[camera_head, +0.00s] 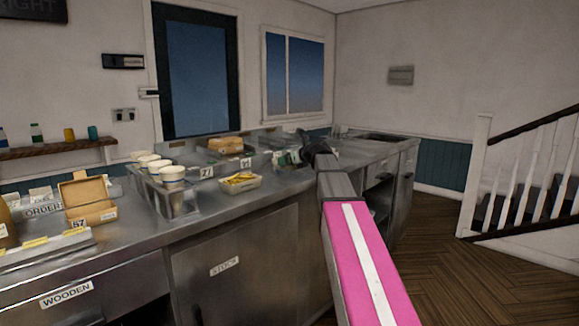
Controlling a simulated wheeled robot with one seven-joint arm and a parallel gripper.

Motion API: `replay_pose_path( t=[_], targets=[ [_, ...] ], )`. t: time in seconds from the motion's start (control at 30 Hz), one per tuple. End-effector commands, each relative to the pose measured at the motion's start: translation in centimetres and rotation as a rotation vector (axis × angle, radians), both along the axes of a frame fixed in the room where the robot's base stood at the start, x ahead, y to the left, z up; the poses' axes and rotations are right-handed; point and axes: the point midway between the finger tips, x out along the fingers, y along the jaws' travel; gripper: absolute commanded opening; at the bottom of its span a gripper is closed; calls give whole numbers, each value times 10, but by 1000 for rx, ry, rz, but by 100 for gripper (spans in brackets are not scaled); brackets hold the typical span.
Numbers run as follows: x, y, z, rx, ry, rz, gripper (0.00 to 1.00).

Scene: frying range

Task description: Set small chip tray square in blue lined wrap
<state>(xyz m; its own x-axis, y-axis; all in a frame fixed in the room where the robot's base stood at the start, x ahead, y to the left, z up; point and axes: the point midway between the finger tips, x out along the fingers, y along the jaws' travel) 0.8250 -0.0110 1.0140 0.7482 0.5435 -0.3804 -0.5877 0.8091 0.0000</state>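A small pale tray of yellow chips (241,182) sits upright on the steel counter (130,212), near its front edge. My gripper (303,143) is a small dark shape at the far end of my arm, above the counter and to the right of the chip tray, apart from it. Its fingers are too small and dark to tell open from shut. A small white and green thing (287,157) shows just left of my gripper, too small to identify. I cannot make out a blue lined wrap; my arm hides part of the counter.
White tubs (172,174) stand in a steel holder left of the chip tray. A brown item (224,145) lies behind it. Number cards 21 (206,172) and 31 (246,163) stand close by. An open brown box (88,198) is at the left. Wooden floor (470,260) is clear at right.

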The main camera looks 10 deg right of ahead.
Motion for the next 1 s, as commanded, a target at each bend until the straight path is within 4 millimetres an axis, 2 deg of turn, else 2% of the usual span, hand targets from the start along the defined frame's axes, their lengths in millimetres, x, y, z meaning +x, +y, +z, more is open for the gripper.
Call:
replay_pose_path(
  t=[0.03,0.17,0.5,0.53,0.6,0.87,1.0],
  targets=[
    [-1,0,-9,0,2,1,49],
    [-1,0,-21,0,1,0,49],
    [0,0,-24,0,0,0,49],
    [0,0,-24,-1,1,0,83],
    [0,0,-24,0,0,0,100],
    [0,0,-22,0,0,0,100],
    [-11,-6,-17,0,0,-1,100]
  ],
)
